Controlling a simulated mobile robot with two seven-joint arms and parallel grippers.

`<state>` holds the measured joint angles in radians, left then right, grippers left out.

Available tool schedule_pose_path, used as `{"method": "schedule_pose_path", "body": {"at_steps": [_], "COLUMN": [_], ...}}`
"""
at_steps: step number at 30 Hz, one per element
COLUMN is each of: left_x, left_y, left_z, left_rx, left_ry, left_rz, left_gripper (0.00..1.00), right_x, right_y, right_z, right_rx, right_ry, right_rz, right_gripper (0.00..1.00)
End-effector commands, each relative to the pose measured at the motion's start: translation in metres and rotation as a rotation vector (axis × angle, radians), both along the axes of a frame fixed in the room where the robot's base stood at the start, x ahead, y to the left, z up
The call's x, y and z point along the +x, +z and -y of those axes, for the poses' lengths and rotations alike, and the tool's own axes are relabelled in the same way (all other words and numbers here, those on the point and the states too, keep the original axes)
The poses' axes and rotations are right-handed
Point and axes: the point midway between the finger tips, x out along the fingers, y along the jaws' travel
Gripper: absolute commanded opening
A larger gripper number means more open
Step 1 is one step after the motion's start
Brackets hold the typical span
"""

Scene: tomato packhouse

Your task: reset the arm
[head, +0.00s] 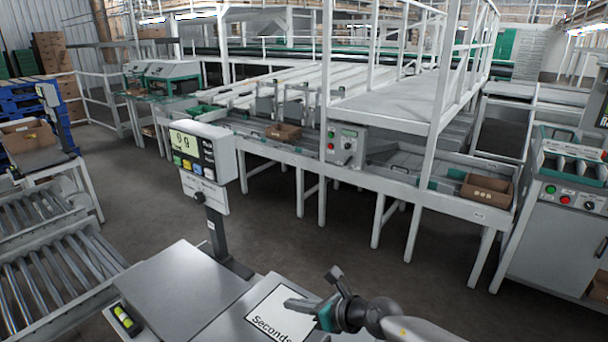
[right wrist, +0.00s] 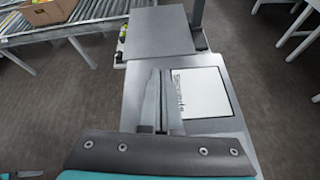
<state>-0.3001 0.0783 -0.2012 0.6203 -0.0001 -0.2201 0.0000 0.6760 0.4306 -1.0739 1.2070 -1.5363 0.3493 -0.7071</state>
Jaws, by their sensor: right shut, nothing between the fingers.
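My right gripper (head: 300,305) reaches in from the lower right in the head view, above a grey metal bench. Its fingers are together and empty, and they also show in the right wrist view (right wrist: 160,100). Under them lies a white sign with a black border (head: 273,318), reading "Seconds" in part; it also shows in the right wrist view (right wrist: 200,92). The gripper hides part of the sign in the head view. My left gripper is not in view.
A scale display (head: 197,150) stands on a post behind a grey weighing plate (head: 190,285). A roller conveyor (head: 60,270) runs at the left. A sorting line with cardboard boxes (head: 487,188) stands across the aisle. The floor between is clear.

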Motion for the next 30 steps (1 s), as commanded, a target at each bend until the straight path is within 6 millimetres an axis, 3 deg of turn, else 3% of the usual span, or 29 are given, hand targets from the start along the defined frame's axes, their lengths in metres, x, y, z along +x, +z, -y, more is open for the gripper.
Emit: {"method": "schedule_pose_path", "body": {"at_steps": [1,3,5,8,11,14,17,21,24,29,30], "left_x": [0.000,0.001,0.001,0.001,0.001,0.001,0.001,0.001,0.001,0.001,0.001], "left_y": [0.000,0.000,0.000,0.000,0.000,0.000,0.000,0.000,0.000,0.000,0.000], "left_z": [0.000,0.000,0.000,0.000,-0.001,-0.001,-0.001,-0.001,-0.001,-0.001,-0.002], "left_rx": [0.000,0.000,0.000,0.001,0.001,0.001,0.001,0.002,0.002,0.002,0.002], "left_ry": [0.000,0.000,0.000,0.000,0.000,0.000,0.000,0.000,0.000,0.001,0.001], "left_rz": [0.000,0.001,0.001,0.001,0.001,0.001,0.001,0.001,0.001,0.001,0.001], "left_gripper": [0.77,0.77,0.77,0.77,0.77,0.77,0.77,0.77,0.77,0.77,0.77], "right_x": [-0.008,-0.013,-0.015,-0.017,-0.021,-0.033,-0.055,-0.106,-0.151,-0.212,-0.226], "right_y": [0.013,0.038,0.060,0.087,0.097,0.092,0.074,0.037,0.014,-0.006,-0.009], "right_z": [-0.018,-0.033,-0.036,-0.022,0.008,0.047,0.087,0.133,0.155,0.170,0.172], "right_rx": [0.133,0.349,0.541,0.837,1.107,1.347,1.555,1.784,1.890,1.959,-1.901], "right_ry": [-0.053,-0.166,-0.282,-0.491,-0.720,-0.966,-1.227,-1.609,-1.872,-2.186,2.179], "right_rz": [-0.025,-0.072,-0.125,-0.232,-0.355,-0.490,-0.630,-0.831,-0.959,-1.102,1.092], "right_gripper": [0.00,0.00,0.00,0.00,0.00,0.00,0.00,0.00,0.00,0.00,0.00]}}
